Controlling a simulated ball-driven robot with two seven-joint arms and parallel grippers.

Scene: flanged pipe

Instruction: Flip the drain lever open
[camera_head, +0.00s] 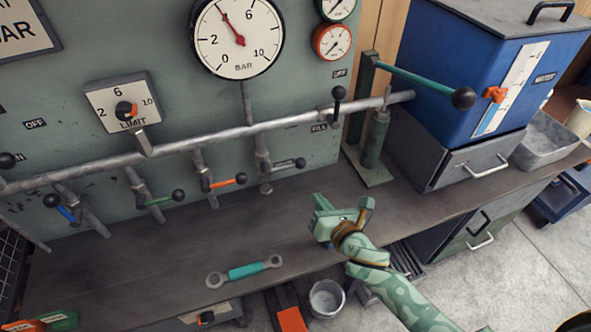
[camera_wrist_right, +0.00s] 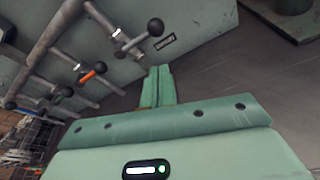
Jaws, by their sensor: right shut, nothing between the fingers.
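Several ball-ended levers hang from the horizontal pipe (camera_head: 240,133) on the panel. One has a blue handle (camera_head: 66,214), one green (camera_head: 158,201), one orange (camera_head: 225,183). A grey lever with a black knob (camera_head: 299,163) sits at the right of this row, pointing right. It also shows in the wrist view (camera_wrist_right: 140,40) beside a small label. A black-knobbed lever (camera_head: 338,95) stands upright on the pipe. I cannot read which label says drain. My right gripper (camera_head: 322,203) is shut and empty, below and right of the row, apart from it. Its fingers show in the wrist view (camera_wrist_right: 158,86).
A double-ended wrench (camera_head: 245,271) lies on the dark bench (camera_head: 160,260). A green hand pump (camera_head: 373,140) with a long handle and a blue tank (camera_head: 465,75) stand at right. A pressure gauge (camera_head: 238,40) and limit dial (camera_head: 124,107) are on the panel.

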